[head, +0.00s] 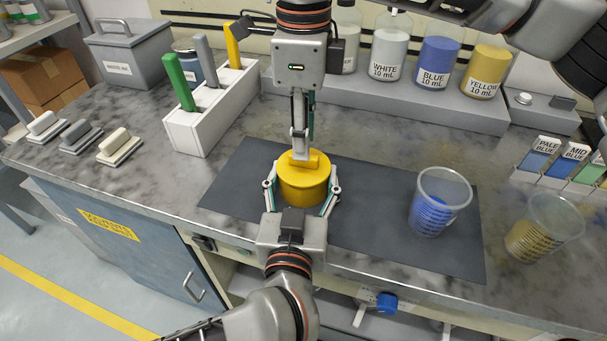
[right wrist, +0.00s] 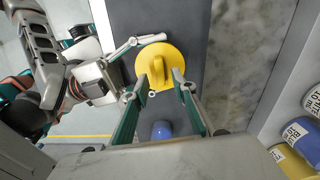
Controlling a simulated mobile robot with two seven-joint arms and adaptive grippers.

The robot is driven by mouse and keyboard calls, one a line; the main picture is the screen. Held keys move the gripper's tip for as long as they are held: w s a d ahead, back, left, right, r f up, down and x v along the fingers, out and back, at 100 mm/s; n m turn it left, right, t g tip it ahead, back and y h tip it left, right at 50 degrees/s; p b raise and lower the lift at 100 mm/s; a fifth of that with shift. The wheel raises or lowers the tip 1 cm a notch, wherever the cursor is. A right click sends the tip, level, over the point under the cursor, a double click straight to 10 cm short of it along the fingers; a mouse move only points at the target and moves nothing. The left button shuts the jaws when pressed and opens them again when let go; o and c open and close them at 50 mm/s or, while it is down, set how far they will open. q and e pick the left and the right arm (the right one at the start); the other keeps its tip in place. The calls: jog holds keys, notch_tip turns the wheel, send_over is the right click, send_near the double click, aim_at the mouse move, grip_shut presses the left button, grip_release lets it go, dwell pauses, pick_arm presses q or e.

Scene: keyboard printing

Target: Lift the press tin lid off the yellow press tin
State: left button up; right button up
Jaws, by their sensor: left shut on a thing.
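The yellow press tin (head: 304,190) stands on the dark mat, with its yellow lid (head: 304,169) on top. The lid has a raised bar handle and also shows in the right wrist view (right wrist: 172,55). My left gripper (head: 302,188) is shut on the tin, one finger on each side of its body. My right gripper (head: 300,153) points down from above at the lid's handle. In the right wrist view its fingers (right wrist: 168,80) are apart, with the handle between them and no clear grip on it.
On the dark mat (head: 375,235), a clear cup with blue contents (head: 437,203) stands to the right. A cup with yellow contents (head: 541,228) is farther right. A white holder (head: 205,125) with coloured handles is at left, and labelled bottles (head: 437,62) line the back.

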jog(key=shift+f, duration=1.5)
grip_shut()
jog(key=shift+r, duration=0.1)
jog(key=shift+r, duration=1.65)
jog(key=shift+r, duration=0.1)
jog(key=shift+r, duration=1.95)
